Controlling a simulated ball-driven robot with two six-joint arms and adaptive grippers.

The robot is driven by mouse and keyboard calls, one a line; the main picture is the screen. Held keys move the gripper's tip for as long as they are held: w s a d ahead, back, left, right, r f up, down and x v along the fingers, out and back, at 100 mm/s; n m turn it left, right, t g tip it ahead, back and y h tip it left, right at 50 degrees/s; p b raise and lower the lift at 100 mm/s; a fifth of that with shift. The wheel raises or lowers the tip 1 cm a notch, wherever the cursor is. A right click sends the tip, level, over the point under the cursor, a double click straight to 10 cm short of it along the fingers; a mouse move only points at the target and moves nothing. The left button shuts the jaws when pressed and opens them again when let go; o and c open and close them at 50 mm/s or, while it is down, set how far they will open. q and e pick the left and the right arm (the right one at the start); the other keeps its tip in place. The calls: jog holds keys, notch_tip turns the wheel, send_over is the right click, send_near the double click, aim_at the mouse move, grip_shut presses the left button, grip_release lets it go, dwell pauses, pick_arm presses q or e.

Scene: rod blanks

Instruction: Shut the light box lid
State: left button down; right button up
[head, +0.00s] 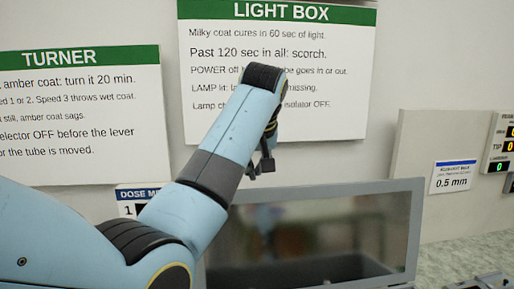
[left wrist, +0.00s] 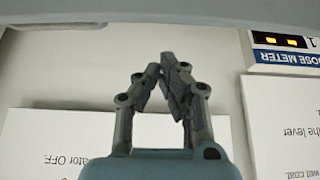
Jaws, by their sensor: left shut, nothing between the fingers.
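The light box lid (head: 345,189) is a grey-framed panel with a glossy, see-through-looking window. It stands raised in the head view, below the light box sign. Behind its window, the dark inside of the light box (head: 325,273) shows low down. My left gripper (head: 262,168) is just above the lid's top edge, left of its middle, and looks apart from it. In the left wrist view, the left gripper's fingertips (left wrist: 168,72) are together with nothing between them. My left arm hides the lid's left end. My right gripper is not in view.
The light box sign (head: 310,120) and the turner sign (head: 80,130) are on the wall behind. A dose meter (head: 143,194) is partly hidden by my left arm; it also shows in the left wrist view (left wrist: 284,50). Green bench top (head: 460,258) lies at right.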

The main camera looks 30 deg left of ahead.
pick_arm(q)
jog(key=shift+s+d+f+p, duration=0.4)
jog(key=shift+s+d+p, duration=0.05)
jog(key=shift+s+p, duration=0.15)
jog(key=shift+s+d+f+p, duration=0.4)
jog(key=shift+s+p, duration=0.1)
jog(key=shift+s, duration=0.1)
